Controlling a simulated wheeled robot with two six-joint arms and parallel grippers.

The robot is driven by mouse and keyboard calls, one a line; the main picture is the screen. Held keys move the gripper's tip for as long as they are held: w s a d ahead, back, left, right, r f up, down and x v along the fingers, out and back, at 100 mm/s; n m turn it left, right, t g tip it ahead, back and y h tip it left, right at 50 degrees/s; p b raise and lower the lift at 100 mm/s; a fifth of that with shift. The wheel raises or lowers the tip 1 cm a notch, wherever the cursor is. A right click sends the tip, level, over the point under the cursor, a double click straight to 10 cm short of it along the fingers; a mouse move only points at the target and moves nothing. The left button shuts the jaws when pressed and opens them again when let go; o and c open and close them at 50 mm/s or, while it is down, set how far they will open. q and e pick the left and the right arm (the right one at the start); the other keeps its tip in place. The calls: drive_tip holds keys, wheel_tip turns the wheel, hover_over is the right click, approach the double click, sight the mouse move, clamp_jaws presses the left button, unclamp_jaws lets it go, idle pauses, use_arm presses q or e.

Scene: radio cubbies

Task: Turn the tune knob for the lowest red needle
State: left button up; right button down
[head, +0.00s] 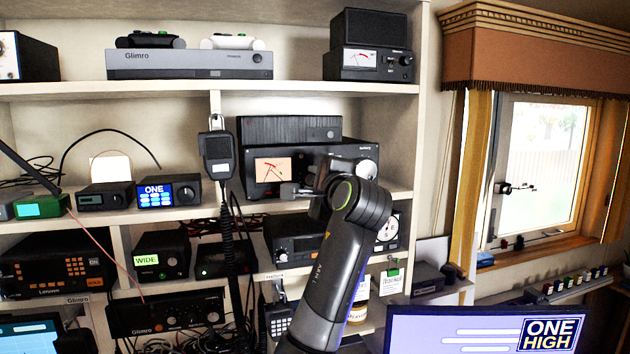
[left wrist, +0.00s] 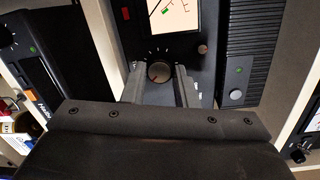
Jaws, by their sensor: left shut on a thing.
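The black tuner unit (head: 318,152) stands on the middle shelf, with a lit orange-pink meter (head: 270,170) on its left side showing red needle lines. In the left wrist view the tune knob (left wrist: 159,72), round and grey-brown with white tick marks around it, sits below the pale meter (left wrist: 176,14), which is cut off by the top edge. My left gripper (head: 292,190) is in front of the tuner; its two grey fingers (left wrist: 160,80) are shut on the knob from both sides. In the head view the gripper hides the knob. My right gripper is out of view.
A hand microphone (head: 217,155) hangs left of the tuner on a coiled cord. Another meter unit (head: 367,62) stands on the top shelf. More radios fill the cubbies around.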

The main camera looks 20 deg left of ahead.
use_arm(q)
drive_tip(key=shift+n, duration=1.1)
drive_tip(key=o, duration=1)
drive_tip(key=shift+s+d+f+b, duration=0.1)
drive_tip(key=shift+s+d+b, duration=0.25)
drive_tip(key=shift+s, duration=0.1)
drive_tip(key=b+v, duration=0.6)
drive_tip(key=v, duration=1)
drive_tip(key=shift+s+r, duration=0.2)
drive_tip(key=shift+r, duration=0.05)
